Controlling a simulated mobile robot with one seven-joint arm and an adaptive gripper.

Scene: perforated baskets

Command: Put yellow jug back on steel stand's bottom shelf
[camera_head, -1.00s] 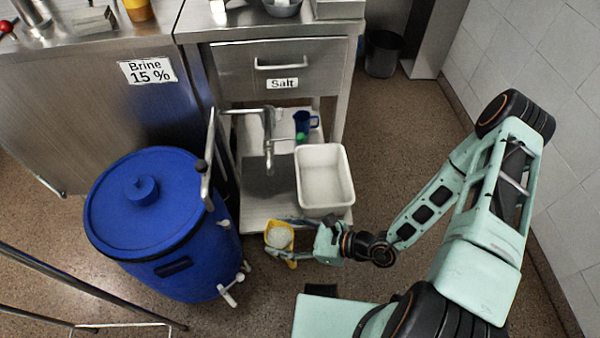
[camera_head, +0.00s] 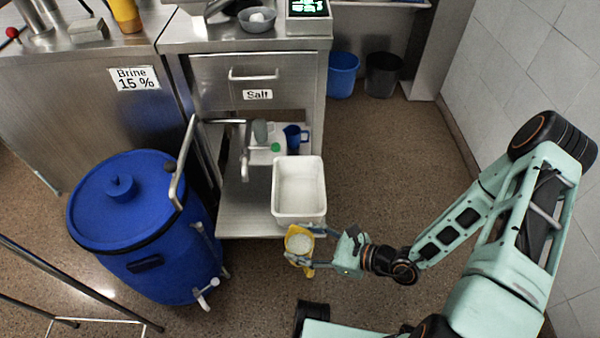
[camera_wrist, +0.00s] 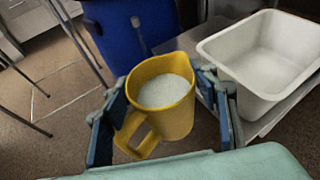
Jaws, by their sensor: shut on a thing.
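My gripper (camera_head: 322,246) is shut on the yellow jug (camera_head: 300,256), which is upright and holds white grainy contents. In the wrist view the jug (camera_wrist: 160,98) sits between both fingers, with its handle toward the camera. The steel stand (camera_head: 235,222) has a drawer marked "Salt" and a low bottom shelf. The jug is in front of that shelf's front right edge, apart from it as far as I can tell. A white tub (camera_head: 299,215) takes up the right front of the shelf, and it also shows in the wrist view (camera_wrist: 225,62).
A blue mug (camera_head: 292,137) and a green-capped container (camera_head: 262,150) stand at the back of the shelf. A tap (camera_head: 247,160) hangs over its left part. The front left of the shelf is bare. A blue barrel (camera_head: 130,200) stands to the left.

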